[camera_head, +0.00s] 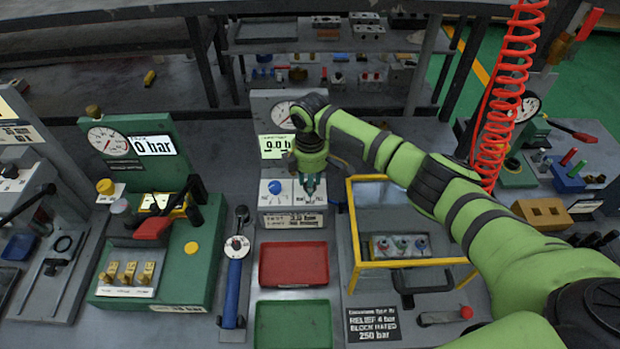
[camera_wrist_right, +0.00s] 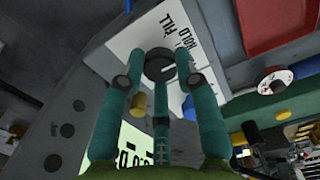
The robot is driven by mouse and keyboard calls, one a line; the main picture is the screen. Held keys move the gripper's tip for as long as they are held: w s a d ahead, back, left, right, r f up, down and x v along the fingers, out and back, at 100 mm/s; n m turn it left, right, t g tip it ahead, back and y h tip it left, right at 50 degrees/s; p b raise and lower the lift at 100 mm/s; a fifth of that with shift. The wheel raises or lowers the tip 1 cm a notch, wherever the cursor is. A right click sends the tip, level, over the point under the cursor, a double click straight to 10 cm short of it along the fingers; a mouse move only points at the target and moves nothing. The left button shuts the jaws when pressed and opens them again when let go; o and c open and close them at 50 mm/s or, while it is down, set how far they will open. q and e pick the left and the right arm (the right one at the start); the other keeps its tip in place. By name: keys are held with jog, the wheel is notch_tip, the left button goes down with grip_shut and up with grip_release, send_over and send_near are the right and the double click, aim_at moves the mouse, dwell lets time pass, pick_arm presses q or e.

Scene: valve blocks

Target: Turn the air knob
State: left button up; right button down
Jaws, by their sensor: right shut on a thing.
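The air knob, a dark round knob (camera_wrist_right: 160,65), sits on a white panel with the words HOLD and FILL beside it in the right wrist view. The panel tops a grey box (camera_head: 292,218) in the head view, where my gripper hides this knob. My right gripper (camera_head: 312,187) points down over the right part of the panel. In the wrist view its teal fingers (camera_wrist_right: 162,78) are closed around the knob. A blue knob (camera_head: 276,187) stands on the same panel, left of the gripper. My left gripper is not in view.
A gauge (camera_head: 283,115) and a green-lit display (camera_head: 275,146) stand behind the box. A red tray (camera_head: 293,264) and a green tray (camera_head: 293,325) lie in front. A yellow-framed case (camera_head: 355,235) is close on the right. A blue-handled tool (camera_head: 233,285) lies left.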

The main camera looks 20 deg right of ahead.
jog(key=n, duration=0.4)
jog(key=shift+s+f+n, duration=0.1)
jog(key=shift+n, duration=0.2)
jog(key=n, duration=0.4)
jog(key=shift+n, duration=0.3)
jog(key=c, duration=0.9)
grip_release()
notch_tip(320, 180, up, 12)
